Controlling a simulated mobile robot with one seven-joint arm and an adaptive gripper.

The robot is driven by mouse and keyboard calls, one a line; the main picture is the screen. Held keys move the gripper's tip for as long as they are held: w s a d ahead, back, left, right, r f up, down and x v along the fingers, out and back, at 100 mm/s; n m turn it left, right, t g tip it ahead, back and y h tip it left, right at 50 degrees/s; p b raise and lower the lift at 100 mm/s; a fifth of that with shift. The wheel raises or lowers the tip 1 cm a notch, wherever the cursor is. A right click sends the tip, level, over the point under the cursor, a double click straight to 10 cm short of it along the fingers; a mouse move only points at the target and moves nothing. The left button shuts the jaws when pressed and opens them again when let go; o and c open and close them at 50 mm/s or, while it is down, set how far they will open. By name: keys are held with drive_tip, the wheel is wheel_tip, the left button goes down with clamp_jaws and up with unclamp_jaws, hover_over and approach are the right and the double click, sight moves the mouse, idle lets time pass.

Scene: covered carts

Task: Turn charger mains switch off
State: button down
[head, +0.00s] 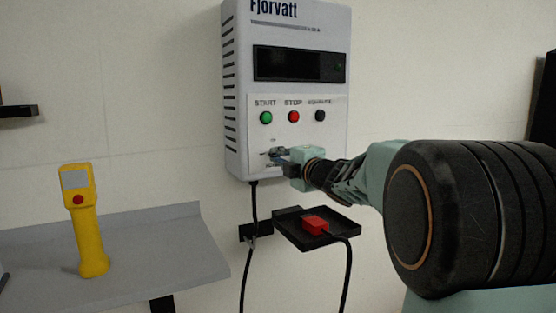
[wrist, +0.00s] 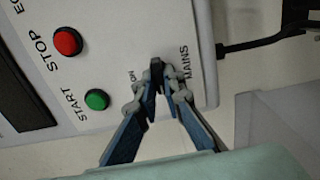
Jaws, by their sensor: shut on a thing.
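The charger (head: 236,110) is a pale grey wall box marked Fjorvatt, with a dark display and a white button panel. Its mains switch (wrist: 155,63) is a small black knob between the printed words ON and MAINS in the wrist view. My gripper (head: 277,155) reaches the lower part of the panel from the right. In the wrist view my gripper (wrist: 159,82) is shut on the switch, a fingertip on each side. The fingers hide most of the switch, so its exact setting cannot be told.
A green START button (head: 266,118), red STOP button (head: 293,117) and black button (head: 320,116) sit above the switch. Below, a black tray (head: 338,229) holds a red connector (head: 315,224). A yellow handheld device (head: 84,225) stands on a grey shelf (head: 165,245) at left. Cables hang below.

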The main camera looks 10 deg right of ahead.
idle(0.3)
drive_tip(key=c, duration=2)
unclamp_jaws()
drive_tip(key=shift+c, duration=0.2)
drive_tip(key=shift+s, duration=0.1)
drive_tip(key=v, duration=1.1)
drive_tip(key=shift+s, duration=0.35)
drive_tip(key=shift+d, duration=0.1)
